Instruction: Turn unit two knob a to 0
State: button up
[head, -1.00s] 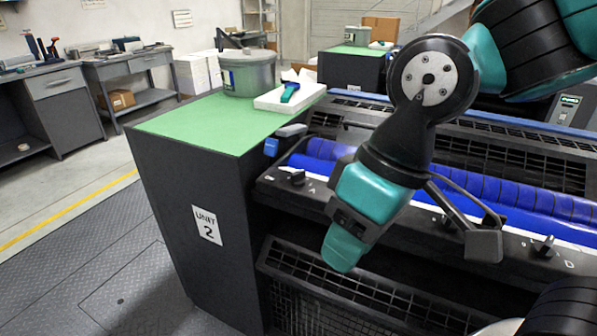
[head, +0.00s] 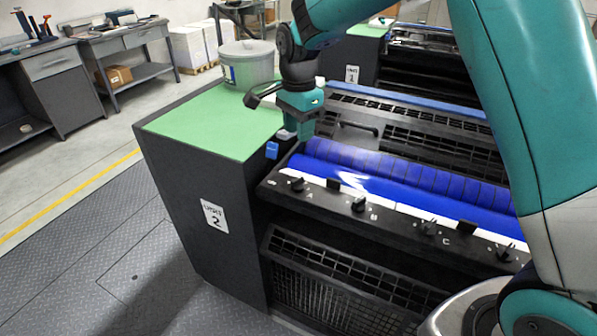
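Unit two is the dark press with the "UNIT 2" label (head: 214,216) on its end panel. Knob A (head: 298,184) is a small black knob at the left end of the front rail, beside the letter A. Its exact pointer setting is too small to read. My gripper (head: 303,128) points down above the green top's right edge, behind and above knob A and apart from it. Its teal fingers are seen edge-on, so I cannot tell whether they are open or shut. Knob A is in clear view.
Knob B (head: 358,204), knob C (head: 429,227) and knob D (head: 505,252) follow along the rail, with black tabs between. A blue roller (head: 400,178) lies behind. A grey bucket (head: 246,64) stands on the green top (head: 210,128). A blue block (head: 272,150) sits near my gripper.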

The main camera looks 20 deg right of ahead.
aim_at(299, 178)
notch_tip(299, 178, down, 14)
jog(key=p, duration=0.3)
jog(key=shift+c, duration=0.4)
grip_shut()
